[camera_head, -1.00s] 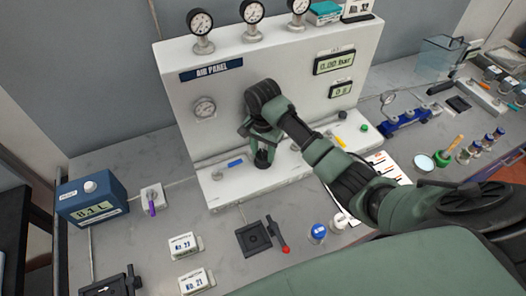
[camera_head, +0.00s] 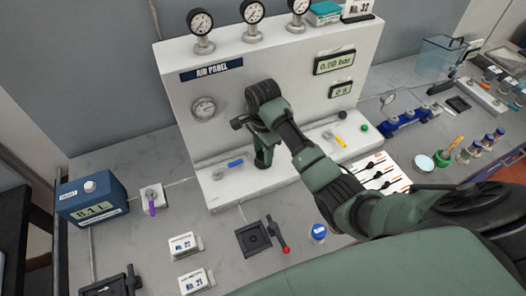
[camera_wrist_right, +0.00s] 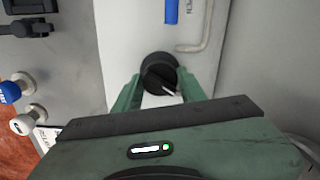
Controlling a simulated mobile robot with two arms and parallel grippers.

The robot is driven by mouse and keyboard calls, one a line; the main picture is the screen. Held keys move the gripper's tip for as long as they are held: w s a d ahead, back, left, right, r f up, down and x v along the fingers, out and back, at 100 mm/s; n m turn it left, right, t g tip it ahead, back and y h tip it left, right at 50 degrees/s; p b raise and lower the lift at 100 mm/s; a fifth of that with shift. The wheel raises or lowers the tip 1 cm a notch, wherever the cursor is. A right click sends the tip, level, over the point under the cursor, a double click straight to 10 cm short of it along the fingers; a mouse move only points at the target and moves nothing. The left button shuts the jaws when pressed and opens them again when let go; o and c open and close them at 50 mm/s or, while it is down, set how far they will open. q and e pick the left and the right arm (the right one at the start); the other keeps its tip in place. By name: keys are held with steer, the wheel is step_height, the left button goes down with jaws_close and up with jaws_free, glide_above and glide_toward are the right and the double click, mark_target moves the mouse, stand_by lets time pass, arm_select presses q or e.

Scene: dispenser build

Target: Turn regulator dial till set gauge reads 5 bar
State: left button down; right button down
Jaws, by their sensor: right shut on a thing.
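The regulator dial is a black round knob on the ledge of the white air panel (camera_head: 225,80). In the right wrist view the dial (camera_wrist_right: 158,68) shows a pale pointer line at its lower right. My right gripper (camera_wrist_right: 160,88) has its two green fingers on either side of the dial and is shut on it. In the head view my right gripper (camera_head: 263,152) points down at the ledge and hides much of the dial. A display (camera_head: 335,62) reads about 0.00 bar. My left gripper is not in view.
A blue lever (camera_head: 235,163) lies left of the dial, a yellow lever (camera_head: 340,141) and a green button (camera_head: 364,127) to the right. Several round gauges stand on the panel's top. A black block with a red-tipped lever (camera_head: 255,238) lies on the bench in front.

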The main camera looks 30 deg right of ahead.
mark_target(263, 152)
steer(key=c, duration=0.8)
jaws_free()
steer(key=shift+r, duration=0.35)
step_height(263, 152, up, 4)
steer(key=shift+r+b, duration=0.1)
steer(key=shift+b, duration=0.7)
steer(key=shift+d+r+p, duration=0.1)
steer(key=shift+r+p, duration=0.4)
steer(key=shift+r, duration=0.35)
steer(key=shift+r+p, duration=0.35)
steer(key=shift+r, duration=0.25)
steer(key=shift+f, duration=0.1)
